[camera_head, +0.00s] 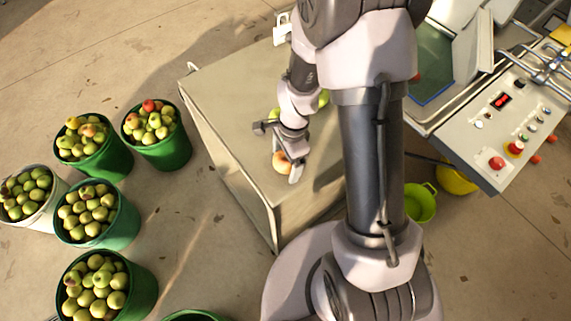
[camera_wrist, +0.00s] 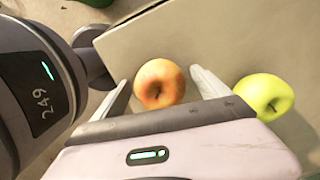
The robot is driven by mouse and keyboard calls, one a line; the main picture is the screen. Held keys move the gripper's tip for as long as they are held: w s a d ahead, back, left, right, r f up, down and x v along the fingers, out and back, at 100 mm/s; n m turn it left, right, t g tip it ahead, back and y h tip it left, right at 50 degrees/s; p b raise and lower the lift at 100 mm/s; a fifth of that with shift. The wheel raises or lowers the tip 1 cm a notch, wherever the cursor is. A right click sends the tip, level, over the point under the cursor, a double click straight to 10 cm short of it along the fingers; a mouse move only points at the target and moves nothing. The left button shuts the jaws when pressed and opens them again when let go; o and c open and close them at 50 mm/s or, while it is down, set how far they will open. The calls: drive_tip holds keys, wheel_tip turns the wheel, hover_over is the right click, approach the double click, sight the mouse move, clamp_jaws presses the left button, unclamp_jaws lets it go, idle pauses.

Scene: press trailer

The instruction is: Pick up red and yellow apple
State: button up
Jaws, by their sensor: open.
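The red and yellow apple (camera_wrist: 160,84) sits on top of the beige box (camera_wrist: 205,32), between the two fingers of my gripper (camera_wrist: 162,90) in the wrist view. My gripper is open, with a gap between the apple and the right finger. In the head view the apple (camera_head: 281,163) shows partly behind my gripper (camera_head: 284,158). A yellow-green apple (camera_wrist: 265,96) lies just outside the right finger. In the head view, green apples (camera_head: 323,98) show partly behind my arm on the box.
Several buckets full of apples stand on the floor at left, including a green one (camera_head: 167,152) near the box. A control panel (camera_head: 497,128) with buttons is at right. A small green bucket (camera_head: 420,204) and a yellow one (camera_head: 455,179) stand below it. The box's left top is clear.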

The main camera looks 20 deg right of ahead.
drive_tip(key=shift+r, duration=0.1)
drive_tip(key=shift+c, duration=0.2)
drive_tip(key=c, duration=1.5)
drive_tip(key=shift+c, duration=0.2)
drive_tip(key=shift+r+p, duration=0.3)
drive_tip(key=shift+p, duration=0.15)
wheel_tip(320, 180, up, 4)
drive_tip(key=p, duration=0.3)
drive_tip(key=shift+f, duration=0.15)
drive_tip(key=s+d+b, duration=0.8)
drive_tip(key=s+b, duration=0.2)
drive_tip(key=s, duration=0.3)
drive_tip(key=shift+s+r, duration=0.3)
drive_tip(key=shift+r, duration=0.1)
drive_tip(key=shift+d, duration=0.1)
